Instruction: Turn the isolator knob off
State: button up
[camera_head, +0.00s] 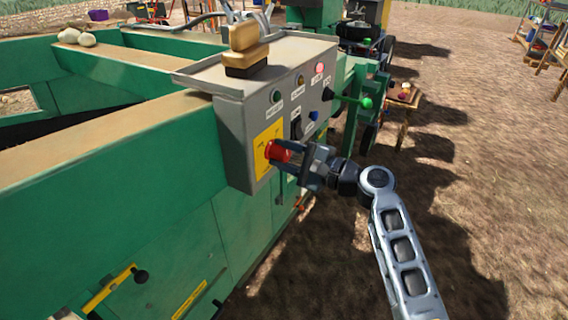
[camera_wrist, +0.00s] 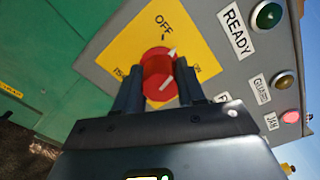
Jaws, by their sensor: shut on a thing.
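The isolator knob (camera_head: 277,151) is red and sits on a yellow plate (camera_head: 266,137) on the front of a grey control box. In the wrist view the red knob (camera_wrist: 158,75) stands between my two dark fingers, and its white marks lie toward the upper right, between the OFF label (camera_wrist: 164,24) and the ON label (camera_wrist: 197,69). Another label at the left of the plate is hard to read. My gripper (camera_head: 283,153) is shut on the knob, with a finger on each side; it also shows in the wrist view (camera_wrist: 160,88).
The grey box (camera_head: 233,140) carries labelled lamps and a lit red JAM lamp (camera_head: 319,68). A green-knobbed lever (camera_head: 366,103) sticks out to the right of my gripper. A wooden-handled brush (camera_head: 246,48) lies on top. Open dirt ground lies to the right.

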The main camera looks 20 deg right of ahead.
jog(key=n+b, duration=0.3)
jog(key=shift+f+n, duration=0.3)
jog(key=shift+r+n+b, duration=0.15)
jog(key=shift+n+b, duration=0.85)
jog(key=shift+n, duration=0.1)
jog(key=o, duration=1)
jog(key=shift+r, duration=0.1)
jog(key=shift+o, duration=0.2)
jog(key=v, duration=0.8)
jog(key=shift+w, duration=0.1)
